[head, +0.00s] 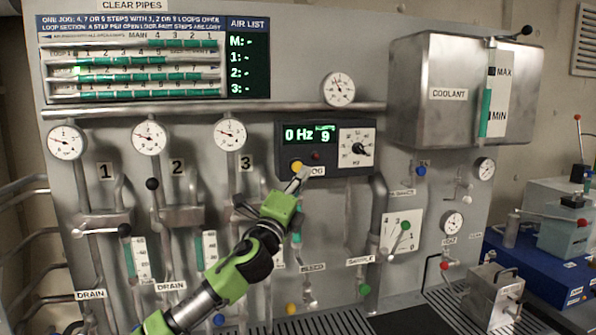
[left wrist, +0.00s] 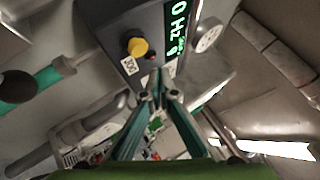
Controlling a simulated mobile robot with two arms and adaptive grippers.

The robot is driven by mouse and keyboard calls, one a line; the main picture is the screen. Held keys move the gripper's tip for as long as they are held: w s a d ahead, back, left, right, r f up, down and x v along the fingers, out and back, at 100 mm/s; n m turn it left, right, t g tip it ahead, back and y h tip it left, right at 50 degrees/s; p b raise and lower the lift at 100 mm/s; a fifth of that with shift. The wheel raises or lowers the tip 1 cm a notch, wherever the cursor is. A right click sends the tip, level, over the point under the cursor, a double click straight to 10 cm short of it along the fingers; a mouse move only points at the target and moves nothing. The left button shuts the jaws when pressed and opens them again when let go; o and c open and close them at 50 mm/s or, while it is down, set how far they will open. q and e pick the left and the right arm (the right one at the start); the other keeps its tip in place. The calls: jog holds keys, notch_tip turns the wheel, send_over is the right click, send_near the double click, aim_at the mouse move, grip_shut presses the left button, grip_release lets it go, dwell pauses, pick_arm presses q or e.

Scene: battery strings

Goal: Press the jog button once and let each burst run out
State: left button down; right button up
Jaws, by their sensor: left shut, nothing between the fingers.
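The jog button (head: 296,166) is a yellow round button at the lower left of a dark control box (head: 327,164); its label is partly covered in the head view. It also shows in the left wrist view (left wrist: 136,46), with its label beside it. The display (head: 310,134) reads 0 Hz and a 9. My left gripper (head: 303,174) is shut and empty, its tips just below and right of the button in the head view. In the left wrist view the shut fingertips (left wrist: 158,90) appear beside the button, not over it. My right gripper is in neither view.
A small dark red button (head: 316,155) and a dial knob (head: 358,148) share the box. The air list panel (head: 249,62) shows dashes. Pipes, gauges and valve levers cover the wall below. A coolant tank (head: 432,112) hangs at the right.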

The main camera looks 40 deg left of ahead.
aim_at(302, 164)
pick_arm(q)
jog(key=shift+w+a, duration=0.8)
jog(key=shift+a, duration=0.1)
jog(key=shift+w+a, duration=0.1)
dwell(0.8)
jog(key=shift+w+a, duration=0.15)
jog(key=shift+a, duration=0.05)
jog(key=shift+w+a+r, duration=0.1)
jog(key=shift+w+a, duration=0.25)
jog(key=shift+a, duration=0.15)
dwell(1.2)
jog(key=shift+d, duration=0.1)
jog(key=shift+s+d, duration=0.65)
